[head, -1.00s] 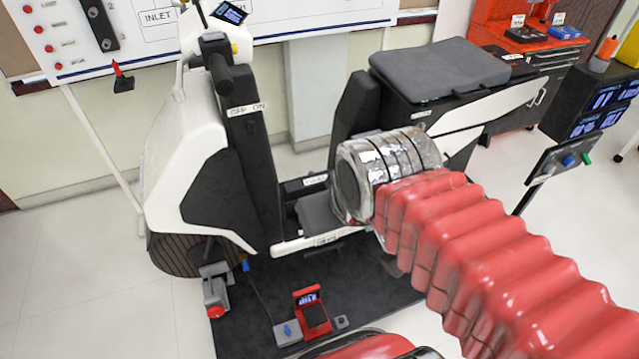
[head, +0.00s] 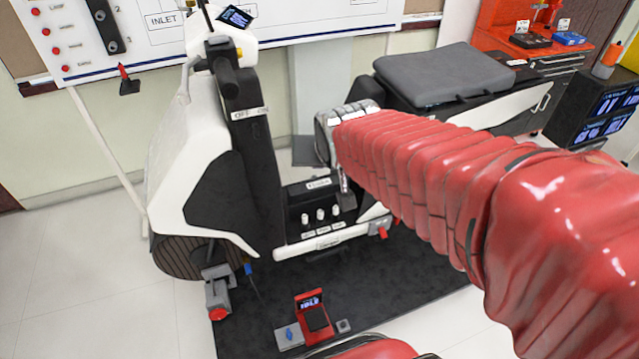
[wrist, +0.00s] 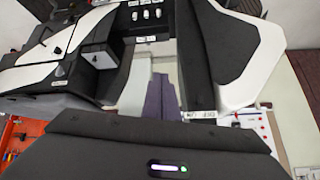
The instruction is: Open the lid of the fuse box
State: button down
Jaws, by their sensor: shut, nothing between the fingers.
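The fuse box (head: 322,212) is the black unit in the scooter's footwell, left of my gripper in the head view. Its front is uncovered, with a row of white fuses showing; they also show at the top of the wrist view (wrist: 147,14). A dark grey flat panel (head: 305,152) stands up behind the box and looks like the raised lid, though its hinge cannot be made out. My gripper (head: 346,200) is shut and empty, pointing down just right of the fuses. Its fingers (wrist: 158,100) are shaded in the wrist view; contact cannot be told.
The scooter's front body (head: 200,165) rises at left and its seat (head: 440,75) at right of the footwell. A red device (head: 313,315) lies on the black mat (head: 390,300). The wall board and a red tool cabinet stand behind.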

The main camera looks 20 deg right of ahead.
jog(key=w+d+f+m+t, duration=0.1)
jog(key=w+d+f+m, duration=0.2)
jog(key=w, duration=0.4)
jog(key=w+d+f+t, duration=0.2)
jog(key=w+f, duration=0.4)
jog(key=w, duration=0.1)
jog(key=w+d+f+m+t, duration=0.1)
jog(key=w+d+f+m, duration=0.2)
jog(key=w, duration=0.5)
jog(key=w+d+f+m+t, duration=0.1)
jog(key=w+f+t, duration=0.1)
jog(key=f, duration=0.5)
jog(key=w+d+f+m+t, duration=0.1)
jog(key=d+f, duration=0.1)
jog(key=f, duration=0.5)
jog(key=s+f+m+t, duration=0.2)
jog(key=s+f, duration=0.3)
jog(key=f, duration=0.3)
jog(key=s+f+m+t+y, duration=0.1)
jog(key=s+f+m, duration=0.3)
jog(key=f, duration=0.5)
jog(key=shift+s+d+f+m+t, duration=0.2)
jog(key=shift+s+d+m+t, duration=0.15)
jog(key=shift+s+t, duration=0.45)
jog(key=w+r, duration=0.2)
jog(key=w, duration=1.1)
jog(key=shift+w, duration=0.4)
